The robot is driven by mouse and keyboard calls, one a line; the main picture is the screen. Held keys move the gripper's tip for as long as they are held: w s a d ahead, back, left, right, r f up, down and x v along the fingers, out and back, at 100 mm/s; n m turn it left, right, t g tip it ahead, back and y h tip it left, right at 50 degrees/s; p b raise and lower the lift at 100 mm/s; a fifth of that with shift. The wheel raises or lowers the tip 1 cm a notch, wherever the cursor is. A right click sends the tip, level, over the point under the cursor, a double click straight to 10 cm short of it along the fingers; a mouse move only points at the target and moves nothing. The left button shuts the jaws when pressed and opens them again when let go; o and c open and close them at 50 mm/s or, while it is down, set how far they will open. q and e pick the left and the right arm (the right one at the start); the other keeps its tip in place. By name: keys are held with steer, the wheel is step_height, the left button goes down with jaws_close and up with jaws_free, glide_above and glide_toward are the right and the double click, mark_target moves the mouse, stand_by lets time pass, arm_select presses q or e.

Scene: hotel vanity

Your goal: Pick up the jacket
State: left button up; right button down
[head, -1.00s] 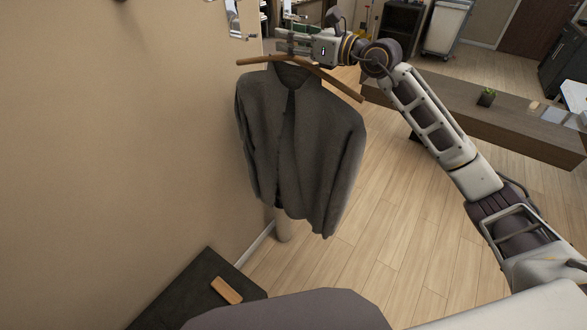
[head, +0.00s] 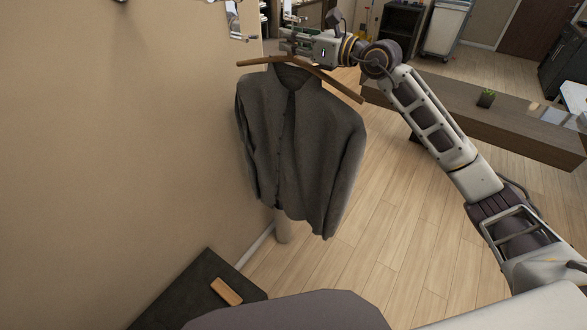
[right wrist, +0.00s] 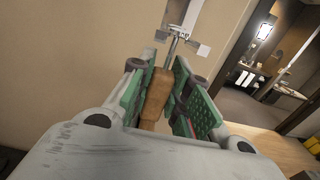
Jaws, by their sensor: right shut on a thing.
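The dark grey jacket (head: 300,145) hangs on a brown wooden hanger (head: 335,84) in the head view, upright and clear of the floor beside the wall. My right gripper (head: 287,45) is at the top of the hanger, above the jacket's collar. In the right wrist view the green-padded fingers (right wrist: 172,98) are shut on the wooden hanger (right wrist: 156,95), with a metal hook rising beyond it. The jacket is hidden in the right wrist view. My left gripper is out of view.
A beige wall (head: 120,130) runs along the left. A dark surface with a small wooden block (head: 226,291) lies below.

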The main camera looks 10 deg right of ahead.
steer(key=shift+r, duration=0.25)
